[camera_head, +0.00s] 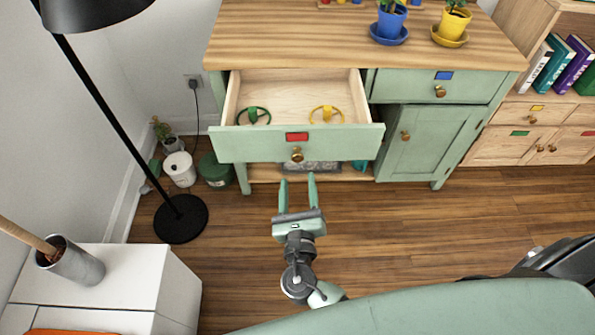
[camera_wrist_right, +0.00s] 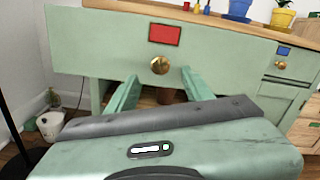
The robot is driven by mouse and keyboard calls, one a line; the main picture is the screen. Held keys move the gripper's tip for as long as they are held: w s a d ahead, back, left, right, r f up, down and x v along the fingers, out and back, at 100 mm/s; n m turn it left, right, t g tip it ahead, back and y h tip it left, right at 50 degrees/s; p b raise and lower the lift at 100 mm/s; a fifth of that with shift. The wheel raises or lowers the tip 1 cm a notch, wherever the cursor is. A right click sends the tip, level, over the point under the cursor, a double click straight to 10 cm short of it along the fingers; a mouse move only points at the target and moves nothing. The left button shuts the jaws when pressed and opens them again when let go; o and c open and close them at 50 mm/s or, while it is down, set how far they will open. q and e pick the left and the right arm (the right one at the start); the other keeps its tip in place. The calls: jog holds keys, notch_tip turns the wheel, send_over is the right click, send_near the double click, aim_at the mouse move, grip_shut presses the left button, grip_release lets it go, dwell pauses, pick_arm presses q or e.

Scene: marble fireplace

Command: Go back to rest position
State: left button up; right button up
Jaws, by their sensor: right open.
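My right gripper (camera_head: 298,182) is open and empty, just in front of and below the open drawer (camera_head: 255,150) of the green cabinet. In the right wrist view its two fingers (camera_wrist_right: 158,92) stand apart, with the drawer's brass knob (camera_wrist_right: 160,65) beyond and above them; I see no contact. The drawer front has a red label (camera_head: 297,137). Inside the drawer lie a green ring-shaped item (camera_head: 253,115) and a yellow one (camera_head: 326,114). My left gripper is not in view.
A black floor lamp (camera_head: 181,218) stands at left. A white cabinet (camera_head: 90,270) with a metal cup (camera_head: 72,262) is at lower left. Blue (camera_head: 389,22) and yellow (camera_head: 453,24) plant pots stand on the wooden top. A bookshelf (camera_head: 520,112) is at right. The wooden floor (camera_head: 420,220) in front is clear.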

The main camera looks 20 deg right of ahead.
jog(key=shift+s+a, duration=0.1)
jog(key=shift+s, duration=0.2)
